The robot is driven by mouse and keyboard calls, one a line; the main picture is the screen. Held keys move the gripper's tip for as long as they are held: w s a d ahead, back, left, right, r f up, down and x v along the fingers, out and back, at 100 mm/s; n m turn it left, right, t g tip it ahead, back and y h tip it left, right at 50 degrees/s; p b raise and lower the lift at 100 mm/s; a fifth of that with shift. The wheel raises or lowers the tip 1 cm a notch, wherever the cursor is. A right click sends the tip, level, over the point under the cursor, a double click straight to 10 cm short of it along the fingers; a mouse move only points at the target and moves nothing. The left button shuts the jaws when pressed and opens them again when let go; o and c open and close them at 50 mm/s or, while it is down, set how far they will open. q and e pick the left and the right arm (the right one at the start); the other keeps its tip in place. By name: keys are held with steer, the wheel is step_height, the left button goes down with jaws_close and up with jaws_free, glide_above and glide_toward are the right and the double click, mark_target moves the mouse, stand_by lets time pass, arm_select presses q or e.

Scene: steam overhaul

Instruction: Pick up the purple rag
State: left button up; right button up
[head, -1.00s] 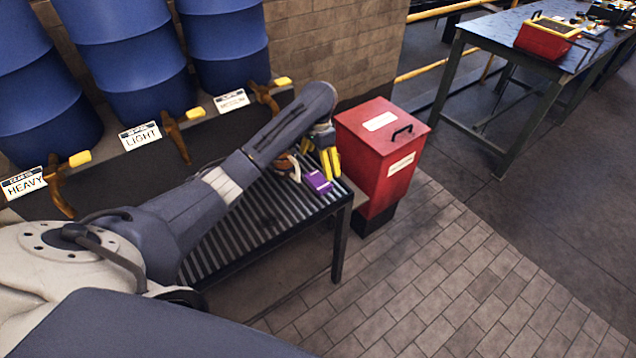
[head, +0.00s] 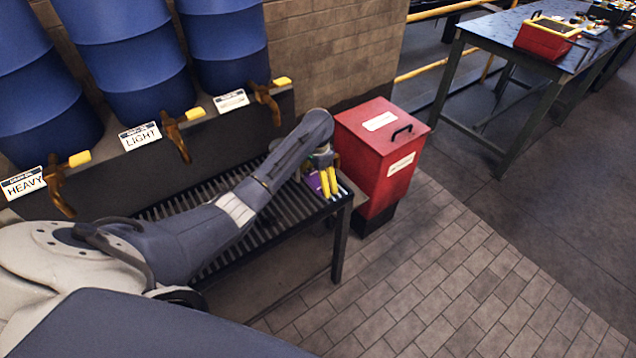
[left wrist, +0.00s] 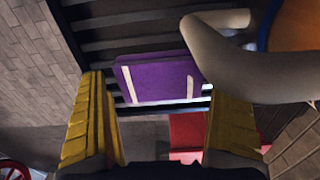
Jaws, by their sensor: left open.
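The purple rag (head: 314,183) lies folded on the slatted rack (head: 215,262) near its right end. In the left wrist view the rag (left wrist: 160,82) is purple with pale stripes and lies ahead of the yellow fingers, between them in the picture. My left gripper (head: 329,182) is right beside the rag in the head view and covers part of it. In the left wrist view the left gripper (left wrist: 160,125) is open, with nothing gripped. Whether the fingers touch the rag, I cannot tell. My right gripper is not in view.
A beige curved object (left wrist: 225,60) stands close to the rag and right finger in the wrist view. A red bin (head: 385,160) stands right of the rack. Blue drums (head: 135,60) with taps (head: 178,140) stand behind. A workbench (head: 500,40) is far right.

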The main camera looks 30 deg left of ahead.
mark_target(318, 179)
arm_select(q)
steer(key=shift+f, duration=0.1)
steer(key=c, duration=1)
steer(key=shift+c, duration=0.2)
step_height(318, 179, up, 20)
stand_by(0.5)
